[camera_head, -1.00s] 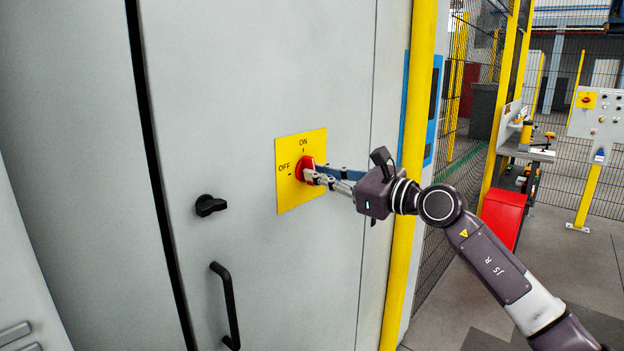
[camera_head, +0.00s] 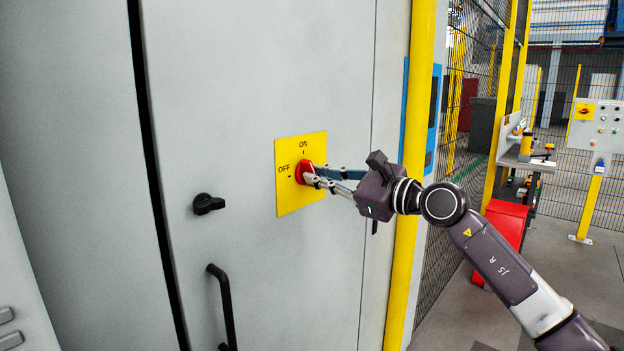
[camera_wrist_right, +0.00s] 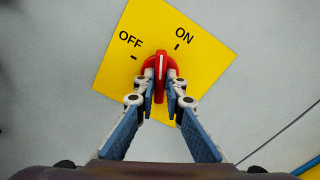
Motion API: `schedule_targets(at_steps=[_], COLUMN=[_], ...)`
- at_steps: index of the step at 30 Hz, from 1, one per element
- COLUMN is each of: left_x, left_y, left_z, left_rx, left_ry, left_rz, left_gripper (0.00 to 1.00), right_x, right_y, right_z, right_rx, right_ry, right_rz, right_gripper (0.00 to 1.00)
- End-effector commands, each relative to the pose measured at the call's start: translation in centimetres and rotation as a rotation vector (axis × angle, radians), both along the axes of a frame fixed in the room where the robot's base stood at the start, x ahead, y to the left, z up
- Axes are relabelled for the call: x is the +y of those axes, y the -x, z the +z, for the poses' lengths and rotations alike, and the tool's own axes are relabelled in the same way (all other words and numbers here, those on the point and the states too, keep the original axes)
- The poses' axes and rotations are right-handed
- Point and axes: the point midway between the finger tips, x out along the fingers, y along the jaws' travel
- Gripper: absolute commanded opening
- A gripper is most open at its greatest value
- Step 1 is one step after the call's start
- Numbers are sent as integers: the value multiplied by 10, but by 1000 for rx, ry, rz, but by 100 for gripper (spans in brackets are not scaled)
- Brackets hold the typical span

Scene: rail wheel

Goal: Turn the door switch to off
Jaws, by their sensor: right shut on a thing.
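The door switch is a red knob (camera_head: 304,170) on a yellow plate (camera_head: 290,200) marked ON at the top and OFF at the left. In the right wrist view the knob (camera_wrist_right: 161,62) has a white line on its grip. This line points between the ON and OFF marks, seemingly somewhat nearer ON. My right gripper (camera_head: 313,180) reaches in from the right, its two fingers closed on the knob's grip from both sides. The fingers (camera_wrist_right: 160,88) hide the lower sides of the knob. My left gripper is not in view.
The plate is on a grey cabinet door (camera_head: 250,80) with a black latch knob (camera_head: 208,204) and a black handle (camera_head: 224,305) at lower left. A yellow post (camera_head: 411,180) stands close behind my right wrist. A red box (camera_head: 506,228) and a control panel (camera_head: 597,124) are farther right.

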Motion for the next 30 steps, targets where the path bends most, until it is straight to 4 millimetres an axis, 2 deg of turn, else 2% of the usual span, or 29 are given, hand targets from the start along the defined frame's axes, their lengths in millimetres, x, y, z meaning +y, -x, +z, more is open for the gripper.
schedule_targets(at_steps=[1, 13, 30], left_x=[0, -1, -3], left_y=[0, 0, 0], left_z=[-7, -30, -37], left_rx=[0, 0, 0], left_ry=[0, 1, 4], left_rz=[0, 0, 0], left_gripper=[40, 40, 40], right_x=[0, 0, 0], right_y=[0, 0, 0], right_z=[-3, -2, -2], right_rx=[-19, -192, -267], right_ry=[13, 139, 194], right_rz=[-1, -2, -1], right_gripper=[0, 0, 0])
